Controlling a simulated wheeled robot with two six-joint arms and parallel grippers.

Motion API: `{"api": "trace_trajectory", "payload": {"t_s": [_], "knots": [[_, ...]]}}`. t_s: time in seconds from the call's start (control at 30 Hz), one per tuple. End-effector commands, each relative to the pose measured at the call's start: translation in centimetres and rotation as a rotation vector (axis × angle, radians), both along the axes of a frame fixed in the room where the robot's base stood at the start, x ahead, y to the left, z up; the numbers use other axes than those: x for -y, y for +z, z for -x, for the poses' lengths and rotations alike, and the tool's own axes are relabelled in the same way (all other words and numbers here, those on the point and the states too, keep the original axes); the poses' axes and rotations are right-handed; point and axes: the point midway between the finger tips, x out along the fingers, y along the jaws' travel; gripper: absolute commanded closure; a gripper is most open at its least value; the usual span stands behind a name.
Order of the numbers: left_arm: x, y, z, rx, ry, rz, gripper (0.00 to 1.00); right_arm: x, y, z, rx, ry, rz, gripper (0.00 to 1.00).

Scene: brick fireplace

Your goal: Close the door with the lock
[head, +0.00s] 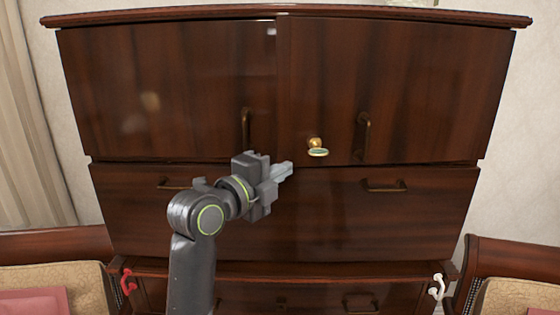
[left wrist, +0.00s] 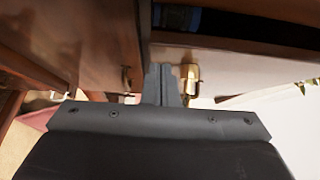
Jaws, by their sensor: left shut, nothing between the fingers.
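The dark wooden cabinet has a left upper door (head: 170,85) and a right upper door (head: 400,85). A brass lock (head: 314,142) with a green-faced key head (head: 318,153) sits low on the right door, near the middle seam. My left gripper (head: 286,170) is shut and empty, below and left of the lock. In the left wrist view, its closed fingers (left wrist: 163,84) point beside a brass fitting (left wrist: 190,75), apparently the lock. Contact cannot be told. My right gripper is not in view.
Upright handles (head: 245,130) (head: 363,135) are on both doors. A wide drawer (head: 330,215) lies below. Chairs (head: 515,295) (head: 70,285) stand at both sides. The left wrist view shows a dark opening (left wrist: 245,25) at top with something blue (left wrist: 178,17) inside.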

Motion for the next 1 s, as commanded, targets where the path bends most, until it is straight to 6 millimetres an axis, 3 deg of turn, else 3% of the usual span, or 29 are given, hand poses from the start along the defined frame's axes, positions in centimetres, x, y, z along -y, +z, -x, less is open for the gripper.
{"api": "trace_trajectory", "payload": {"t_s": [0.5, 0.8, 1.0], "knots": [[-0.2, -0.1, -0.9, -0.001, 0.000, 0.001, 1.00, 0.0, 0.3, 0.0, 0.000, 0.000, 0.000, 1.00], [-0.6, -0.3, -3.8, 0.002, 0.001, -0.002, 1.00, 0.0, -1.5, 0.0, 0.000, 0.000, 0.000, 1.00], [-0.7, 0.0, -4.2, -0.001, 0.000, 0.001, 1.00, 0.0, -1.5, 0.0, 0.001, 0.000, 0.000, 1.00]]}}
